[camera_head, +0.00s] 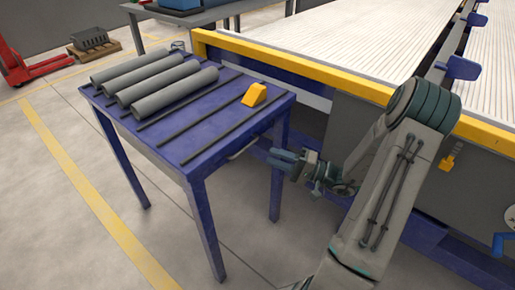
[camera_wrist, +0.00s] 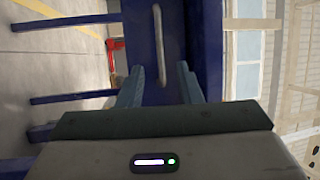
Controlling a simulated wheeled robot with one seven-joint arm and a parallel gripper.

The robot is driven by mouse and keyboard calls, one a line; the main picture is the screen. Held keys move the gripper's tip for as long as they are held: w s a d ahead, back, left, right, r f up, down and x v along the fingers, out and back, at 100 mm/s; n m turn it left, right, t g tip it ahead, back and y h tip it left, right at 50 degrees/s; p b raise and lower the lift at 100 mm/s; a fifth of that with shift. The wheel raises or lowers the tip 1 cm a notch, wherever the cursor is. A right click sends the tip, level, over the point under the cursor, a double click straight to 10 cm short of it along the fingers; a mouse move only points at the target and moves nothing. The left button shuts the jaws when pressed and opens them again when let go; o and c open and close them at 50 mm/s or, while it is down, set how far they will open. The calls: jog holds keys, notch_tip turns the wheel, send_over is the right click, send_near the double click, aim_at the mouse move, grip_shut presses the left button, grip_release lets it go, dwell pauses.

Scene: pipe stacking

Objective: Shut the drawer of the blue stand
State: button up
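The blue stand (camera_head: 186,144) is a table with dark rails on its top, left of my arm in the head view. A pale bar handle (camera_head: 243,149) shows on its side facing my gripper, near the right corner. The wrist view shows the blue front (camera_wrist: 180,45) and the upright-looking handle (camera_wrist: 160,45) ahead, between the fingers. My gripper (camera_head: 275,160) is in front of that side. Its two fingers (camera_wrist: 160,85) are apart with nothing between them, and look short of the handle. I cannot tell how far the drawer stands out.
Several grey pipes (camera_head: 152,80) and a yellow block (camera_head: 254,95) lie on the stand's top. A conveyor with a yellow edge (camera_head: 300,67) runs behind and to the right. A red pallet jack (camera_head: 38,70) is far left. The floor left of the stand is clear.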

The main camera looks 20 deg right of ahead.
jog(key=v, duration=0.3)
jog(key=shift+s+d+f, duration=0.1)
jog(key=shift+s+d, duration=0.1)
jog(key=shift+d, duration=0.1)
jog(key=s+a+r+n+g+h+p, duration=0.3)
jog(key=s+a+r+g+p, duration=0.2)
jog(key=a+r+g+p, duration=0.4)
jog(key=s+a+r+n+g+h+p, duration=0.2)
jog(key=s+a+r+g+h+p, duration=0.25)
jog(key=r+p, duration=0.4)
jog(key=s+r+t+h+p, duration=0.2)
jog(key=r+p, duration=0.5)
jog(key=r, duration=0.5)
jog(key=s+r+n+t+h+p, duration=0.1)
jog(key=s+r+t+h+p, duration=0.2)
jog(key=r, duration=0.9)
jog(key=s+h+p, duration=0.1)
jog(key=h+p, duration=0.2)
jog(key=h, duration=0.1)
jog(key=shift+s+d+p, duration=0.2)
jog(key=shift+d+p, duration=0.15)
jog(key=shift+p, duration=0.05)
